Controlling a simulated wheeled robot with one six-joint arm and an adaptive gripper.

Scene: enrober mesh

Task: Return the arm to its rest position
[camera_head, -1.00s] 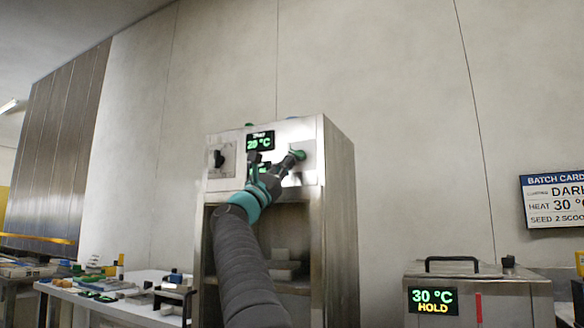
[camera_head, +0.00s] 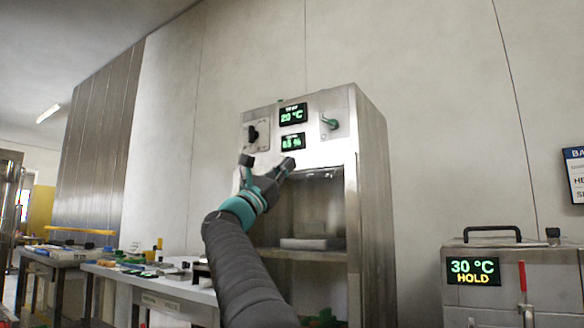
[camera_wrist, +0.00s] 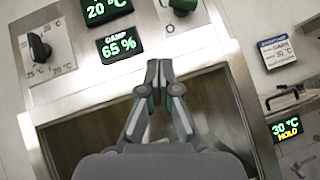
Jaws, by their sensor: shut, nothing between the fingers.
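My arm reaches up from the bottom of the head view, and my gripper (camera_head: 287,163) is in front of the upper part of a steel cabinet (camera_head: 372,200). In the wrist view my gripper (camera_wrist: 160,66) has its fingertips together, with nothing between them. Behind the fingertips is the cabinet's front panel with a black knob (camera_head: 252,134), a 20 °C display (camera_head: 293,114), a 65 % display (camera_head: 293,142) and a green knob (camera_head: 329,122). The fingers appear apart from both knobs. The cabinet's open bay, with a pale block (camera_head: 303,243) on a shelf, is below the panel.
A steel box (camera_head: 490,292) reading 30 °C HOLD, with a black top handle and a red lever, stands at the right. A workbench (camera_head: 150,284) with small items is at the left. A wall card (camera_head: 574,175) hangs at the right edge. The wall above is bare.

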